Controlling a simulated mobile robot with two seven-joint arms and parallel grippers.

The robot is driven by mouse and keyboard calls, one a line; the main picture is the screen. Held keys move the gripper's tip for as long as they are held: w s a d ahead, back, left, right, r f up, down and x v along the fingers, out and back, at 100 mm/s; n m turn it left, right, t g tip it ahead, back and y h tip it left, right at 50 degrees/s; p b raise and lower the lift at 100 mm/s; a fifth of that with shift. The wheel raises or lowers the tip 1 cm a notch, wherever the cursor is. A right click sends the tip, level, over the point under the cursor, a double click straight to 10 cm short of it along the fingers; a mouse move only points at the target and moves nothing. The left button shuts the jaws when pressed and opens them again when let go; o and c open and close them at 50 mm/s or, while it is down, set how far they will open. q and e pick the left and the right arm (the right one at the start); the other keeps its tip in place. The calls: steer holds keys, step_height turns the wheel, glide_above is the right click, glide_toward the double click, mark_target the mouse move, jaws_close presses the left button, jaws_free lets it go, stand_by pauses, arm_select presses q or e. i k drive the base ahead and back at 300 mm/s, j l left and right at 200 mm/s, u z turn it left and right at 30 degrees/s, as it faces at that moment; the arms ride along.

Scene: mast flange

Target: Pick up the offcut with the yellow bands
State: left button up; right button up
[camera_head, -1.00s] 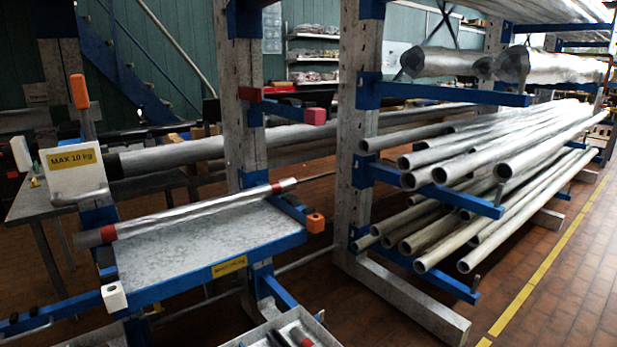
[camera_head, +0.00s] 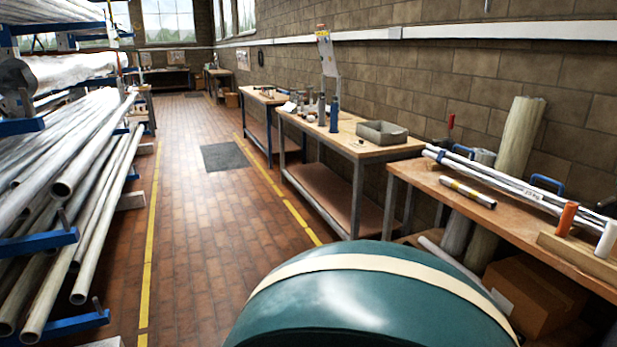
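Neither of my grippers shows in the head view.
Long silvery tubes (camera_head: 520,182) lie along the same bench, with an orange cylinder (camera_head: 566,218) and a white one (camera_head: 607,239) at its right. A cardboard box (camera_head: 537,297) is below. A grey tray (camera_head: 382,132) sits on the middle bench. A tube rack stands left; the tiled aisle (camera_head: 200,220) is clear.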

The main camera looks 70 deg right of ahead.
mark_target(472, 194)
steer(key=z, duration=3.6)
steer(key=i+j+z, duration=0.25)
steer(key=i+z, duration=0.15)
steer(key=i+j+z, duration=0.4)
